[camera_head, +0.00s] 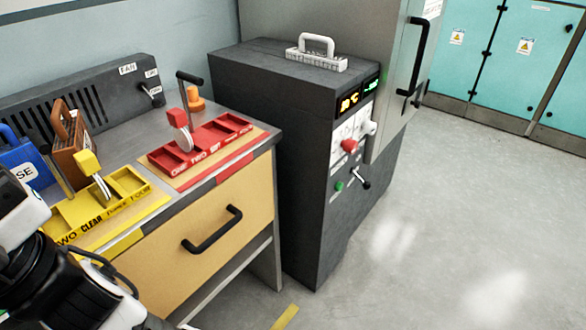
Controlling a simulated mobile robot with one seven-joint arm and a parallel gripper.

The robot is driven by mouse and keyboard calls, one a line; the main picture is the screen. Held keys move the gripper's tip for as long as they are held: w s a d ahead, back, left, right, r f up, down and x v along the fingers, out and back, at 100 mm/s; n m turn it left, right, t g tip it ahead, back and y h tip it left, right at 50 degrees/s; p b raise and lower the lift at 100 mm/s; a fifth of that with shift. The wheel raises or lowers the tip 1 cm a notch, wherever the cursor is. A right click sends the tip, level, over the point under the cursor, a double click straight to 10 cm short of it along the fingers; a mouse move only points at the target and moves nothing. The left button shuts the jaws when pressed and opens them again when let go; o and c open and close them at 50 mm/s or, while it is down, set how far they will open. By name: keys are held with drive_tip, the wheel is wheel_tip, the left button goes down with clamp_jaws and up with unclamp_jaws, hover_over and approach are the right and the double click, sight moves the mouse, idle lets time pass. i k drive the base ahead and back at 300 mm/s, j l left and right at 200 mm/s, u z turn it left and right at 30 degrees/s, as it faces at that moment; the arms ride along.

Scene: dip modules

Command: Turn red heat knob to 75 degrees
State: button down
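The red heat knob (349,146) is on the front panel of the dark grey cabinet (265,150), in the middle of the view. Its pointer setting is too small to read. Above it a small display (349,101) shows amber digits with a C, perhaps 30, and green characters beside them. A white knob (369,128) sits just to the right of the red knob. Part of my black and white arm shows in the lower left corner, well apart from the cabinet. The fingers of my gripper are not seen.
A green button (339,186) and a black-tipped lever (361,179) are below the knob. The bench with a yellow drawer (200,240), red tray (190,160) and yellow tray (75,212) stands left. A tall grey cabinet (400,70) adjoins behind. Floor (440,220) at right is clear.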

sight(350, 145)
drive_tip(key=i+l+z, duration=0.45)
drive_tip(key=i, duration=0.3)
drive_tip(key=l, duration=0.15)
